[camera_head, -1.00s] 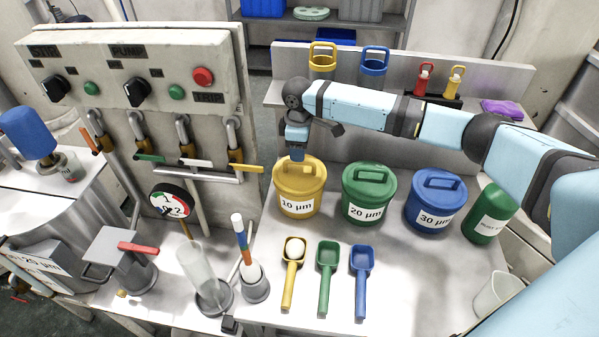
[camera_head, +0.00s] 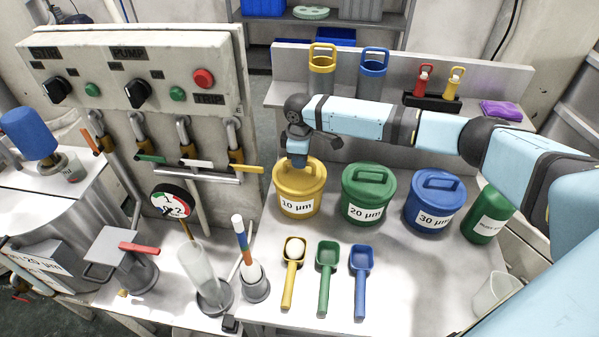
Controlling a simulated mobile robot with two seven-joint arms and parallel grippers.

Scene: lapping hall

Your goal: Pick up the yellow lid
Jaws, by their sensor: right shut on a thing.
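The yellow lid (camera_head: 311,180) sits on top of the yellow tub (camera_head: 297,205) labelled 10 µm, at the left of a row of tubs. My right gripper (camera_head: 298,160) points down onto the lid from above and is shut on it. The gripper and wrist cover the lid's handle and much of its far part. I see no clear gap between the lid and the tub. My left gripper is not in view.
The green 20 µm tub (camera_head: 368,194) and blue 30 µm tub (camera_head: 435,203) stand to the right. Yellow, green (camera_head: 327,280) and blue scoops lie in front. A tall panel with valves (camera_head: 140,90) stands left. A back shelf holds canisters.

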